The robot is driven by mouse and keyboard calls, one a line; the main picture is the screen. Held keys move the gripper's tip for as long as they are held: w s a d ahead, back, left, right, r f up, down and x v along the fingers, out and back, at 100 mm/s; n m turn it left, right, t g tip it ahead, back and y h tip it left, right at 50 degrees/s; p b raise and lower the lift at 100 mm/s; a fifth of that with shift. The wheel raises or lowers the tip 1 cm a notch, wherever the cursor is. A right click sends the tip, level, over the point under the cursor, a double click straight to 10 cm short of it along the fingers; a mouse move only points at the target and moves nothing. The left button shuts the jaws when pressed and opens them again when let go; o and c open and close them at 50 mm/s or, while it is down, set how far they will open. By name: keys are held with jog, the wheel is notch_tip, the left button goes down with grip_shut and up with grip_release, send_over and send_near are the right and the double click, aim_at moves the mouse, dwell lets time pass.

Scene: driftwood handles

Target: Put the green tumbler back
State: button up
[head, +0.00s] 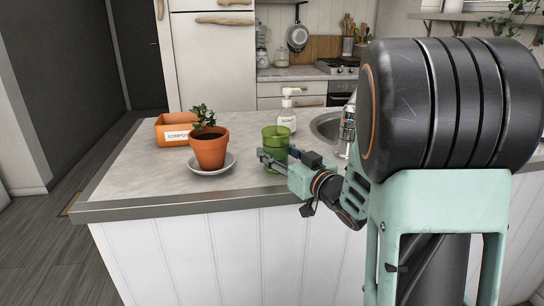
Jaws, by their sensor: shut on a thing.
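The green tumbler (276,137) is upright at the near part of the grey counter (137,172), just right of a potted plant. It looks see-through, and its lower part is partly covered by my gripper. My gripper (268,158) reaches in from the right and is shut on the tumbler. I cannot tell whether the tumbler's base touches the counter.
A terracotta pot (209,148) with a plant stands on a saucer (229,163) close left of the tumbler. An orange compost box (166,130) is behind it. A white pump bottle (287,112) stands behind the tumbler. A sink (326,126) is at right. The counter's left front is clear.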

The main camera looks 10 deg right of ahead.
jog(key=shift+r, duration=0.1)
jog(key=shift+f, duration=0.2)
jog(key=o, duration=1.5)
jog(key=shift+r, duration=0.2)
jog(key=p+v, duration=0.1)
jog(key=v, duration=1.1)
jog(key=shift+f, duration=0.1)
